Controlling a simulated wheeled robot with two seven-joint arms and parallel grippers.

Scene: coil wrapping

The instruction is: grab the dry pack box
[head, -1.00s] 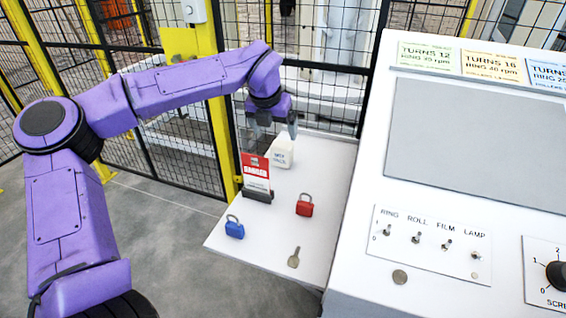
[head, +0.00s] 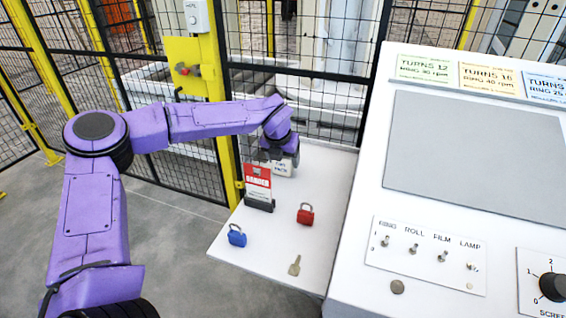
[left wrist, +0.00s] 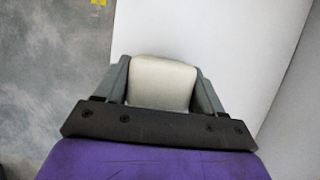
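The dry pack box (head: 283,167) is a small white box with lettering on its front, at the back of the white side table. My left gripper (head: 279,150) reaches down over it from above and partly hides it. In the left wrist view the box (left wrist: 162,83) sits between the two grey fingers (left wrist: 163,88), one on each side. I see no clear gap between fingers and box, but cannot tell whether they press on it. The box appears to be on the table. My right gripper is out of view.
A red and white sign in a dark stand (head: 258,187) stands just in front of the box. The console (head: 440,210) borders the right; wire fence (head: 300,110) stands behind.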

